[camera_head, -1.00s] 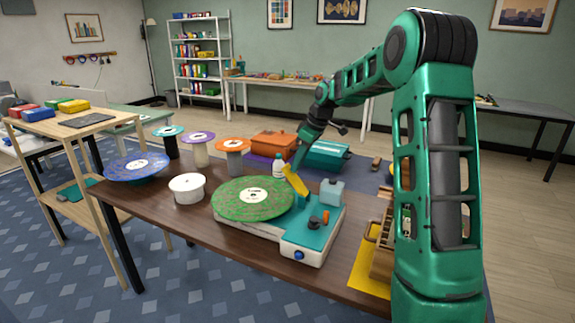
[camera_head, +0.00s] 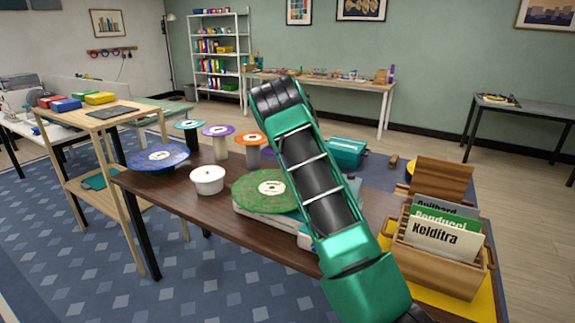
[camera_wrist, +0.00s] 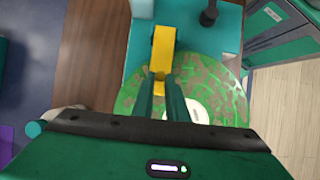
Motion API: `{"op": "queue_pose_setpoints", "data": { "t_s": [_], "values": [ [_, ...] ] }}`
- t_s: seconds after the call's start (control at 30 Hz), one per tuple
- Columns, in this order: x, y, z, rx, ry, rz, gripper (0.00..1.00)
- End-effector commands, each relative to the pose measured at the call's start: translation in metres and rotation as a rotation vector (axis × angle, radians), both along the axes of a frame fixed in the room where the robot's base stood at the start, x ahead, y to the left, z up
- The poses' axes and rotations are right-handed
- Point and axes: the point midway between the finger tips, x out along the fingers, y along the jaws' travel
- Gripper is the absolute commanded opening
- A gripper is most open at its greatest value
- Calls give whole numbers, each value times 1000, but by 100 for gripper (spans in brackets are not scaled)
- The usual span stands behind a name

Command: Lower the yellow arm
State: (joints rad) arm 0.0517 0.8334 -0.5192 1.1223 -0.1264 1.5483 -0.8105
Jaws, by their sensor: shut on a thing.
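The yellow arm (camera_wrist: 163,50) shows in the wrist view, over the teal top of the record player and the edge of the green-patterned record. My gripper (camera_wrist: 160,82) is shut on its near end, with one dark finger on each side. The green record (camera_wrist: 212,85) with a white label lies on the player, and it also shows in the head view (camera_head: 250,190). The record player (camera_wrist: 205,45) is partly covered by my arm in the head view. There my arm also hides the yellow arm and my gripper. I cannot tell whether the yellow arm touches the record.
A white round tub (camera_head: 207,182), a blue record (camera_head: 158,158) and several disc-topped stands are left of the player. A wooden crate of record sleeves (camera_head: 437,262) stands at the right on a yellow mat. A teal case (camera_head: 346,152) is behind.

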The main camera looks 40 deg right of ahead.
Motion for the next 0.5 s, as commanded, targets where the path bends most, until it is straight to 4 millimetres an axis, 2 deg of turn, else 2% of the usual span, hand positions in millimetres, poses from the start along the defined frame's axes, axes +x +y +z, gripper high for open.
{"op": "queue_pose_setpoints", "data": {
  "t_s": [0.07,0.5],
  "values": [
    [1,-6,-3,-24,21,-6,0],
    [0,-3,-11,-54,85,-5,0]
  ]
}}
